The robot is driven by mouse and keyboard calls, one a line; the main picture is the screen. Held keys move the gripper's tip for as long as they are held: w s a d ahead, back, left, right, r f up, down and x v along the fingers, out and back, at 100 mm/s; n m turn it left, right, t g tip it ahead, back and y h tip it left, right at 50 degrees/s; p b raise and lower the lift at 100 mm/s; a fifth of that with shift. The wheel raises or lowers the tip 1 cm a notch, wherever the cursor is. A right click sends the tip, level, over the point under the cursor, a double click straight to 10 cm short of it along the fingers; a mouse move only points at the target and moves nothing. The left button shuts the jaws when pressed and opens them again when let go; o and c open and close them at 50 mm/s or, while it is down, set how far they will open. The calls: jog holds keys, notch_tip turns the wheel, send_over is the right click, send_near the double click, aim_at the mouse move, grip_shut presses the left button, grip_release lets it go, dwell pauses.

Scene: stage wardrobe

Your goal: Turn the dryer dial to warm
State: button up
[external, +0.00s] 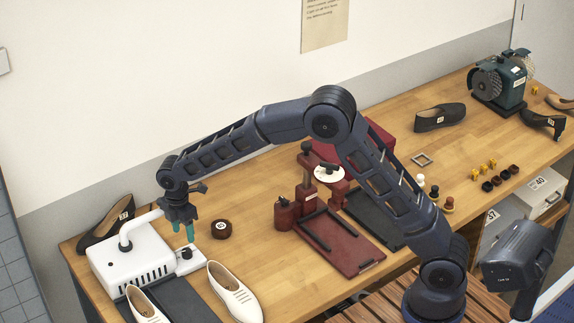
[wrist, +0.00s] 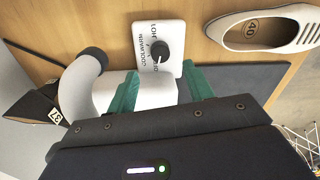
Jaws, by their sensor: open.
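The dryer (external: 128,262) is a white box with side slots and a curved white pipe, at the left end of the bench. Its black round dial (external: 186,254) sits on a small white plate at its right side. In the wrist view the dial (wrist: 160,50) is on the plate (wrist: 172,32), with HOT and other partly readable lettering around it. I cannot tell for sure which mark the dial points to. My gripper (external: 183,232) is open, its green fingers pointing down just above the dial. In the wrist view my gripper (wrist: 160,86) is empty, the dial lying beyond and between the fingertips.
The white pipe (wrist: 82,85) stands close beside the fingers. A cream shoe (external: 236,291) lies right of the plate, another cream shoe (external: 146,305) in front of the dryer. A dark shoe (external: 106,222) is behind it. A dark roll (external: 221,229) sits right of my gripper.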

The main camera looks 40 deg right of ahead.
aim_at(186, 250)
notch_tip(186, 250, down, 7)
jog(key=shift+s+f, duration=0.15)
jog(key=shift+f, duration=0.05)
dwell(0.3)
jog(key=c, duration=1)
